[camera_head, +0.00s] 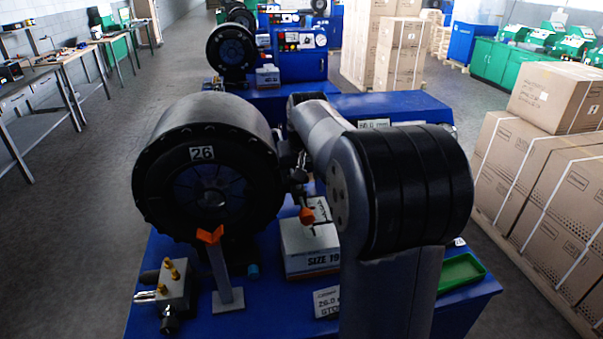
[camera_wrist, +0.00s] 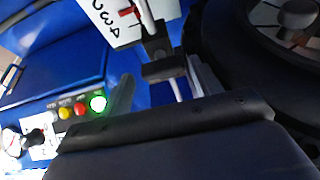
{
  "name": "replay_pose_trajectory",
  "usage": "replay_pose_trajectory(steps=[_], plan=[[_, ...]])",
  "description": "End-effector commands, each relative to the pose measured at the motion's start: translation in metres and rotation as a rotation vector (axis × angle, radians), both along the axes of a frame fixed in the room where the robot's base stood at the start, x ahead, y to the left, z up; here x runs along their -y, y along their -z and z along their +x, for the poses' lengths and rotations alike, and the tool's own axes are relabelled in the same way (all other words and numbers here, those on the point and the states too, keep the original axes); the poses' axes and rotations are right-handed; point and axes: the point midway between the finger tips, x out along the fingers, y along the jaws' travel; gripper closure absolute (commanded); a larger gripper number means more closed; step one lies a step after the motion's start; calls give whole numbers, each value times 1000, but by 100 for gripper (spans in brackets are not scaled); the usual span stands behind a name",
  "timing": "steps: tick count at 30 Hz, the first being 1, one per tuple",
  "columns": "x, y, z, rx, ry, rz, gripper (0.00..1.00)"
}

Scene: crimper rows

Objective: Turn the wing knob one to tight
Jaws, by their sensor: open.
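In the wrist view, my gripper (camera_wrist: 160,72) is open. One dark finger is left and one greyer finger is right of a black winged piece (camera_wrist: 158,48) on a pale metal rod. This piece looks like the wing knob, but I cannot tell for sure, nor whether a finger touches it. A white scale plate (camera_wrist: 108,22) with black numerals and a red pointer is just beyond it. In the head view, my arm hides most of this spot, and the knob cannot be made out there.
A large black crimper head marked 26 (camera_head: 208,190) stands left of my arm. A white SIZE 19 box (camera_head: 309,249), an orange-topped stand (camera_head: 222,275), a brass-fitted block (camera_head: 175,287) and a green tray (camera_head: 461,272) are on the blue bench. Cartons (camera_head: 530,175) stand right, across an aisle.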

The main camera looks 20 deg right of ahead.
Motion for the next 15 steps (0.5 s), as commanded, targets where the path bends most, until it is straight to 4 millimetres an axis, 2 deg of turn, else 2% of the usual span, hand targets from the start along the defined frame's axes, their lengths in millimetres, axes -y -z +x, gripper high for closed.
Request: replay_pose_trajectory(steps=[8, 15], plan=[[-4, -8, -1, 0, -5, 6, 33], [-7, -36, -5, 4, -6, 5, 33]])
